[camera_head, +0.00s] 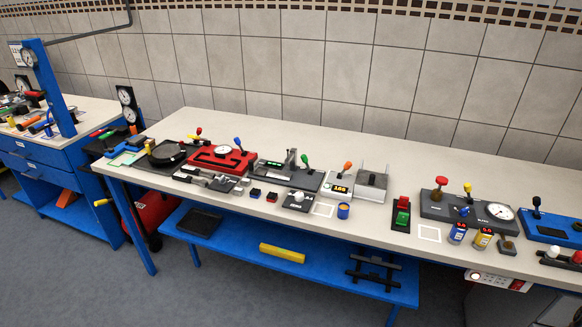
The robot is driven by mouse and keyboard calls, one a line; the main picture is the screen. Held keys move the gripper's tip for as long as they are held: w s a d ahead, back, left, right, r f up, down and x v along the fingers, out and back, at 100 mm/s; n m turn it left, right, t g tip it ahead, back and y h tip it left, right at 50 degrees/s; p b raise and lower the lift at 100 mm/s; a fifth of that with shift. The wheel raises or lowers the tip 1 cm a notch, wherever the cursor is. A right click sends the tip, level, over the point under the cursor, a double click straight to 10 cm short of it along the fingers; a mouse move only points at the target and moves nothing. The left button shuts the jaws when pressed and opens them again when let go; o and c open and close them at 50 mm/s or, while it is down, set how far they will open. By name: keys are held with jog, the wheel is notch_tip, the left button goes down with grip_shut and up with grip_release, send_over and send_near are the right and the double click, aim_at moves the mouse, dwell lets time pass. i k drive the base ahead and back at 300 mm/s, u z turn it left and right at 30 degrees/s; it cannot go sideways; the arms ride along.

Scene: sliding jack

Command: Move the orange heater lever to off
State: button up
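A lever with an orange knob (347,165) stands on a light-coloured unit (338,196) near the middle of the workbench. The unit carries a small yellow-lit display (340,189) on its front. The lever looks roughly upright with a slight tilt; its marked positions are too small to read. Nothing visibly covers the knob. My gripper is not in view.
The workbench (300,131) is crowded along its front edge. A blue lower shelf (232,246) runs below. Grey floor (90,287) lies clear in front.

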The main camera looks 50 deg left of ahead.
aim_at(348, 165)
jog(key=u, duration=2.2)
jog(key=i, duration=0.4)
jog(key=u, duration=0.15)
